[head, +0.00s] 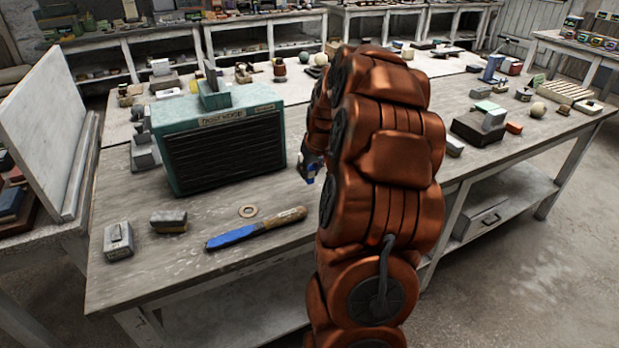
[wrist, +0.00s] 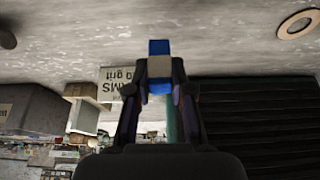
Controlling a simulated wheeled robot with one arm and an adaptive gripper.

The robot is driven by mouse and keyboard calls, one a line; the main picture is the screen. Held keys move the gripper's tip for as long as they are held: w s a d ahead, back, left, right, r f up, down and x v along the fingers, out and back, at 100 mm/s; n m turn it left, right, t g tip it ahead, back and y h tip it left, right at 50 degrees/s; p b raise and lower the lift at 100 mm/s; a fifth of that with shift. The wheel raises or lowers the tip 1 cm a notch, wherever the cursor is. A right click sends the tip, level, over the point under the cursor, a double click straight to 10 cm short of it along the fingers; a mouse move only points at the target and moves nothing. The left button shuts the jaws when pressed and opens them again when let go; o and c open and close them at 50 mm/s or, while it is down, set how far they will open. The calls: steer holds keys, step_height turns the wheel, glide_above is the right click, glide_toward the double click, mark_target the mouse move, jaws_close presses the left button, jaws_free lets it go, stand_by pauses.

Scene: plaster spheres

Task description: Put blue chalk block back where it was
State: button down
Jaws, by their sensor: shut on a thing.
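My gripper (wrist: 159,72) is shut on the blue chalk block (wrist: 159,47), which has a pale band around its middle. In the wrist view the block's blue ends show beyond the band, between the two fingertips. In the head view the block (head: 309,179) shows as a small blue patch at the left edge of my arm, beside my gripper (head: 309,166), which is mostly hidden. It is just right of the teal radio-like box (head: 222,145), near the worktable (head: 185,262). I cannot tell whether the block touches the tabletop.
A blue-bladed tool with a wooden handle (head: 255,230) and a flat ring (head: 248,211) lie in front of the box. My arm hides the table's middle.

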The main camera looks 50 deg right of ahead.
mark_target(310, 179)
steer(key=shift+w+d, duration=0.2)
steer(key=shift+w, duration=0.05)
steer(key=shift+f+p, duration=0.65)
steer(key=shift+f, duration=1.2)
steer(key=shift+f, duration=0.1)
steer(key=c, duration=1)
jaws_free()
